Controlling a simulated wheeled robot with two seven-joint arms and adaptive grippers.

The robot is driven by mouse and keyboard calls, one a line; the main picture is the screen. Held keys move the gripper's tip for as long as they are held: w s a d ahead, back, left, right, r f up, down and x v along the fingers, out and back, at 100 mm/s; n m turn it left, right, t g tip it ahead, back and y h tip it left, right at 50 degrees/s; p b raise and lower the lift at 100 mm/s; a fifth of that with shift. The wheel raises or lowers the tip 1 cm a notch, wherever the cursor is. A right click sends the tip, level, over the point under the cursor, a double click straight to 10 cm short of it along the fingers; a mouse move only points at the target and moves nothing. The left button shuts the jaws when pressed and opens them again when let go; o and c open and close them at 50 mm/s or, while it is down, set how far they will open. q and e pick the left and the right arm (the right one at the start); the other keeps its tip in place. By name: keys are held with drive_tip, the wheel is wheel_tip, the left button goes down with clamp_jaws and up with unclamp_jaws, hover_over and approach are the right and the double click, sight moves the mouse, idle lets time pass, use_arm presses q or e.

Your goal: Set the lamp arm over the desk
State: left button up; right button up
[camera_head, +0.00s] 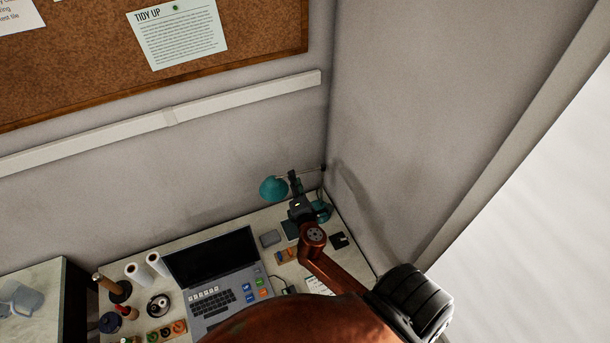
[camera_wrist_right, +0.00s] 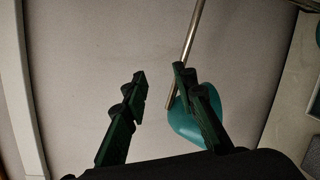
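The desk lamp has a teal shade (camera_head: 273,188) at the back right of the desk (camera_head: 362,258). There the metal lamp arm (camera_wrist_right: 192,42) passes just beside the right-hand finger. A teal rounded part of the lamp (camera_wrist_right: 183,122) lies partly behind that finger. Contact cannot be told. My left gripper is not in view.
A laptop (camera_head: 225,270) stands open mid-desk. White rolls (camera_head: 137,272), a spool and small pots crowd the desk's left. Walls close in behind and to the right (camera_head: 385,130).

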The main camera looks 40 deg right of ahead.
sight(298, 173)
drive_tip(key=w+d+f+m+g, duration=0.1)
drive_tip(key=m, duration=0.1)
drive_tip(key=w+d+f+m+h, duration=0.1)
drive_tip(key=w+d+f+m, duration=0.1)
drive_tip(key=m, duration=0.1)
drive_tip(key=w+d+f+m+g, duration=0.1)
drive_tip(key=w+d+m, duration=0.1)
drive_tip(key=shift+d+f+g, duration=0.2)
drive_tip(key=shift+d+g, duration=0.05)
drive_tip(key=shift+g, duration=0.05)
drive_tip(key=shift+s, duration=0.1)
clamp_jaws()
idle(0.8)
